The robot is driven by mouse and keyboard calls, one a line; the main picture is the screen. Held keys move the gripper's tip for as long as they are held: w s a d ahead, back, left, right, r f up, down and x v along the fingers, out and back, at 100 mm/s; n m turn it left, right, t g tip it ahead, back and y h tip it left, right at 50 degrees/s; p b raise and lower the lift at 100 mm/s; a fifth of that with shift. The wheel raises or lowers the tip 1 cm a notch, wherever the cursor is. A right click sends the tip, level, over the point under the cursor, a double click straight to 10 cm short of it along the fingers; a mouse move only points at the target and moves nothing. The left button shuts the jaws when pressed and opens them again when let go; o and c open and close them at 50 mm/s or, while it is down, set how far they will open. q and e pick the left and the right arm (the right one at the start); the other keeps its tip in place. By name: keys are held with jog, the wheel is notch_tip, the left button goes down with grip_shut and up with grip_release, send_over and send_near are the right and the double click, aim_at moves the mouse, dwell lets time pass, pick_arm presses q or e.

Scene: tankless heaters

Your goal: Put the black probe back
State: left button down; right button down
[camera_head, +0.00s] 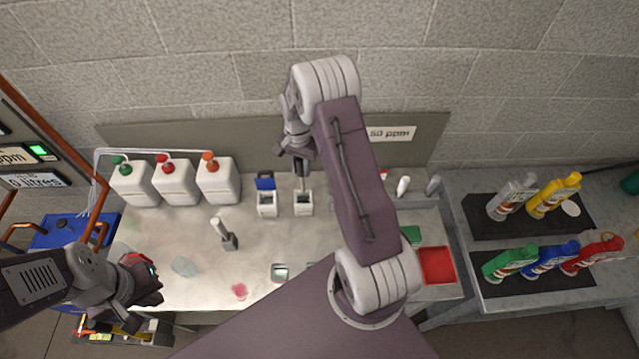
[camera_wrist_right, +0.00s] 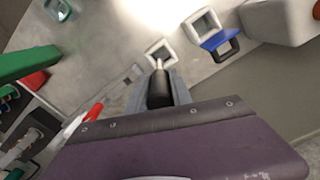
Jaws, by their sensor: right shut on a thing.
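My right gripper (camera_head: 299,152) is shut on the black probe (camera_wrist_right: 160,90), seen in the right wrist view with its pale, thin tip pointing away from the gripper. The tip is at the square opening of a white holder (camera_wrist_right: 161,51), which also shows in the head view (camera_head: 303,204) below the gripper. I cannot tell whether the tip is inside the opening or just above it. My left gripper (camera_head: 146,281) is at the lower left of the head view, over the bench's left front corner; its fingers are not clear.
A second white holder with a blue flip lid (camera_head: 266,204) stands close beside. Several white jugs (camera_head: 174,182) stand at the back left. A grey stand (camera_head: 227,236) and a red tray (camera_head: 436,265) are on the bench (camera_head: 190,238). Coloured bottles (camera_head: 553,195) stand at the right.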

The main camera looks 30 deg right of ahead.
jog(key=shift+s+a+m, duration=0.1)
jog(key=shift+s+m, duration=0.35)
jog(key=shift+m, duration=0.15)
jog(key=s+d+f+m+b, duration=0.2)
jog(key=s+d+m+b, duration=0.3)
jog(key=d+m+b, duration=0.5)
notch_tip(320, 180, down, 10)
jog(key=d+n+p, duration=0.1)
jog(key=n+p, duration=0.2)
jog(key=shift+s+d, duration=0.15)
jog(key=shift+d, duration=0.05)
